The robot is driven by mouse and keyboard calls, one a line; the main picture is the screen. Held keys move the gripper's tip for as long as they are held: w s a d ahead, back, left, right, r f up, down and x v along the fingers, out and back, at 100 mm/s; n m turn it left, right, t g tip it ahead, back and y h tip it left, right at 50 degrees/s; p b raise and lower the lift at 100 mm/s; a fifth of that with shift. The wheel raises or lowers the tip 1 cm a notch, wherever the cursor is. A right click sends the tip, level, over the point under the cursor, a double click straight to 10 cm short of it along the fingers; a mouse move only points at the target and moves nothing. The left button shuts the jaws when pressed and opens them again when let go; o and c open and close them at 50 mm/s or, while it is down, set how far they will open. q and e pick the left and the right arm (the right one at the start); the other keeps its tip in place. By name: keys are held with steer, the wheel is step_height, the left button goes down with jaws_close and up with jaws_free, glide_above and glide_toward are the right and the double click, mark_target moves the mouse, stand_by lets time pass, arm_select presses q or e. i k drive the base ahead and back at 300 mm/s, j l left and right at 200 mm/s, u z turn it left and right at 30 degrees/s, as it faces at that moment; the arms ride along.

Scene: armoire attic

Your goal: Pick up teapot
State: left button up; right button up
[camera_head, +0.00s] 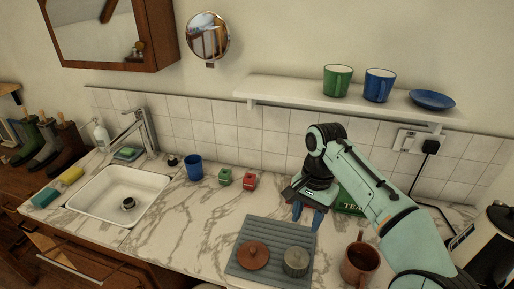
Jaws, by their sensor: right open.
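A brown, open-topped pot (358,266), which looks like the teapot, stands on the marble counter at the lower right. A round reddish-brown lid (253,256) lies on a grey ribbed mat (246,228) to its left. My right gripper (307,215) is open and empty, its blue fingers pointing down. It is above the counter near the mat's back edge, up and left of the brown pot and apart from it. My left gripper is not in view.
A grey metal cup (296,262) stands on the mat. A green TEA tin (347,203) is partly hidden behind my right arm. Small green (225,176) and red (250,181) items and a blue cup (194,167) stand near the wall. The sink (146,181) is left; mid-counter is clear.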

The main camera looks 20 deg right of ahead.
mark_target(358, 278)
steer(key=k, duration=1)
